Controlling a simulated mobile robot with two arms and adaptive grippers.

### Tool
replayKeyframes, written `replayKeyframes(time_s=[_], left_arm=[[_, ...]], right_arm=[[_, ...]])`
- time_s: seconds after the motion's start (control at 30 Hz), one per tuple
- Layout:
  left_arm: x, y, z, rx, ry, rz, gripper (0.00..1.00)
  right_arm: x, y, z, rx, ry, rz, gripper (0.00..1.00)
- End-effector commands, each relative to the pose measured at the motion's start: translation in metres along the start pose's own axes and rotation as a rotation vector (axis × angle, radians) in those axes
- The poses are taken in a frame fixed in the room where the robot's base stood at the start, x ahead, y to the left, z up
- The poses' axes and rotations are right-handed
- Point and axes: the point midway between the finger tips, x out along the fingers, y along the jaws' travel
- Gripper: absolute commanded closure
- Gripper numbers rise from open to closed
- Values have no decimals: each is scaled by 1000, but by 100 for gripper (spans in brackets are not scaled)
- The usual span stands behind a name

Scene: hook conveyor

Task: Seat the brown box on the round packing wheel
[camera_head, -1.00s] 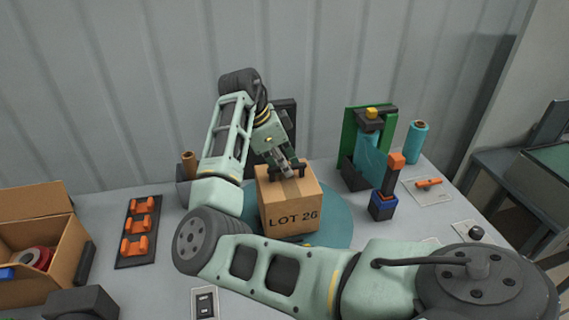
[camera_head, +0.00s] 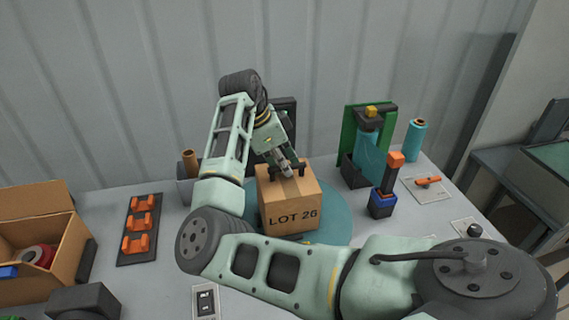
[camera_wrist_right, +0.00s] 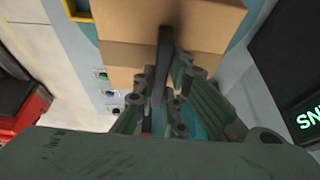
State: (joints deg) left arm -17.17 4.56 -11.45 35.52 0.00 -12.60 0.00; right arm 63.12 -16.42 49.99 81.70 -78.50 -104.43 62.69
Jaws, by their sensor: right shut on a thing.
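The brown box (camera_head: 290,206), marked LOT 26, is upright over the round teal packing wheel (camera_head: 338,222). Its lower edge overlaps the wheel in the picture; I cannot tell whether it touches the wheel's surface. My right gripper (camera_head: 288,170) is shut on the top of the box, and its arm reaches around from the right. In the right wrist view the box (camera_wrist_right: 120,50) fills the top of the picture, with the gripper (camera_wrist_right: 168,85) fingers against it. My left gripper is in neither view.
An open carton (camera_head: 45,240) with tape rolls stands at the left. A dark rack (camera_head: 138,232) holds orange parts. A green film dispenser (camera_head: 370,145), a blue block with an orange top (camera_head: 384,203) and a teal roll (camera_head: 414,140) stand at the right.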

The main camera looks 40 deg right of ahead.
Motion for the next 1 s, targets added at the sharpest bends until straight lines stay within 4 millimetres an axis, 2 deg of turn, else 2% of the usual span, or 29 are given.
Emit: replayKeyframes(time_s=[1.0], left_arm=[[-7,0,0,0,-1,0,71]], right_arm=[[1,0,0,2,2,-3,100]])
